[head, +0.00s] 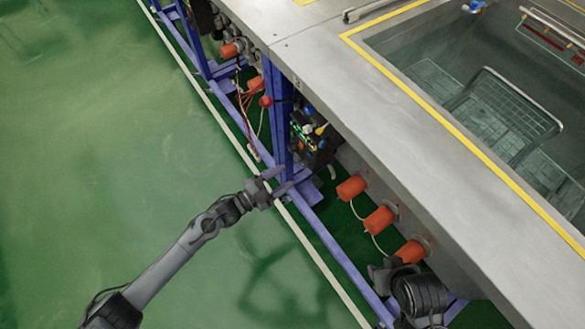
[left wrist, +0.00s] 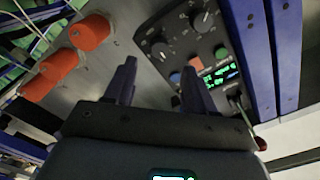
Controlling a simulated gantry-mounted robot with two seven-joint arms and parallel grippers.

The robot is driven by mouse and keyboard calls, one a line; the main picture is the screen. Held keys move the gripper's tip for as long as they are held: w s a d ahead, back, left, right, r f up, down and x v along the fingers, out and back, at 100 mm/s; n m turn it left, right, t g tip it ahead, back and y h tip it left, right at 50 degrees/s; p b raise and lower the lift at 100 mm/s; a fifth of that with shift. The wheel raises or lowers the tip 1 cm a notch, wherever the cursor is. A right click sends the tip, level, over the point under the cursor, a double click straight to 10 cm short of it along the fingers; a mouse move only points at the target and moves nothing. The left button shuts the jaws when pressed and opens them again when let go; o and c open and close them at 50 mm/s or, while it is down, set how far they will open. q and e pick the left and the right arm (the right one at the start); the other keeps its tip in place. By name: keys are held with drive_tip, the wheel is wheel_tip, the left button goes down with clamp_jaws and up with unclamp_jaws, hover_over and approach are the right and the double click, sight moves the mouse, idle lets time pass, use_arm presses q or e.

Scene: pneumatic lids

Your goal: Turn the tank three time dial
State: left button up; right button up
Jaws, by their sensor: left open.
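A dark control panel (left wrist: 185,42) with green lit displays fills the upper right of the left wrist view. It bears dark dials with white pointer marks: one near the top (left wrist: 203,20), another to the lower left (left wrist: 161,49). Their labels are unreadable, so I cannot tell which is the tank three time dial. The panel (head: 309,139) hangs under the bench edge in the head view. My left gripper (head: 277,182) is open and empty, just short of the panel, its fingers (left wrist: 160,82) pointing towards it. My right gripper (head: 384,274) is at the lower right, its fingers unclear.
A blue frame post (head: 278,115) stands beside the panel. Orange cylinders (head: 380,219) stick out below the bench (head: 400,110). A sunken tank with a wire basket (head: 500,105) is at the upper right. The green floor (head: 110,150) to the left is clear.

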use_arm(q)
drive_tip(key=p+v, duration=0.1)
drive_tip(key=v, duration=0.3)
drive_tip(key=shift+s+a, duration=0.1)
drive_tip(key=shift+a, duration=0.05)
idle(0.4)
